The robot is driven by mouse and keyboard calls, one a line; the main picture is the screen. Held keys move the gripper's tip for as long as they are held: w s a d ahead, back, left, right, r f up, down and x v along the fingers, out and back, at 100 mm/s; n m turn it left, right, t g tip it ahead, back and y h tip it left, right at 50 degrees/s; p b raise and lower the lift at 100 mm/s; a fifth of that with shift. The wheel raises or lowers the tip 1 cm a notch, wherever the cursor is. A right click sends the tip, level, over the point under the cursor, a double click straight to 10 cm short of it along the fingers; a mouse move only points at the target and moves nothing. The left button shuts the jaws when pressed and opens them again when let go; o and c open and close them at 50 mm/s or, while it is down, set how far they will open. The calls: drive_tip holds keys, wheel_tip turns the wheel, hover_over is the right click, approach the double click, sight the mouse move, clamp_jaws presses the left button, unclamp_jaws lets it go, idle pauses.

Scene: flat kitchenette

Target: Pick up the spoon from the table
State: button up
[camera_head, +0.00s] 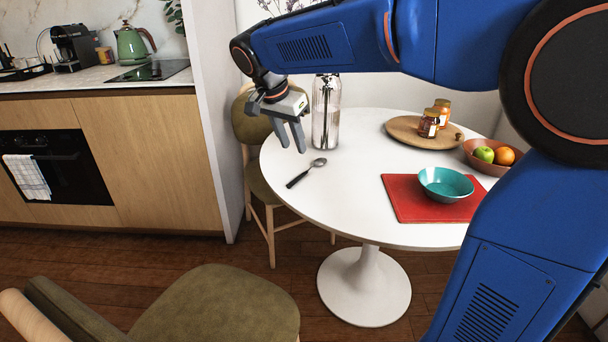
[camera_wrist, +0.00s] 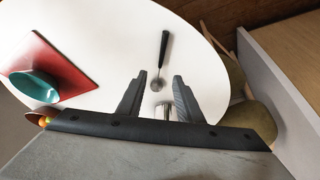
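The spoon (camera_head: 306,173) has a dark handle and a metal bowl and lies on the round white table (camera_head: 345,210) near its left edge. In the wrist view the spoon (camera_wrist: 161,58) lies beyond my fingertips, its bowl end nearer to me and its handle pointing away. My gripper (camera_head: 291,150) hangs above the table's left part, near the spoon and apart from it. In the wrist view my gripper (camera_wrist: 159,78) shows two dark fingers spread apart with nothing held between them.
A glass vase (camera_head: 326,125) stands close to my gripper. A red mat (camera_head: 400,205) with a teal bowl (camera_head: 446,186), a fruit bowl (camera_head: 480,165) and a wooden board (camera_head: 400,131) with jars are further right. A chair (camera_head: 250,130) stands at the table's left.

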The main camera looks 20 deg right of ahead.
sight(303, 173)
drive_tip(key=x, duration=1.1)
drive_tip(key=shift+w+f, duration=0.15)
drive_tip(key=shift+f, duration=0.05)
clamp_jaws()
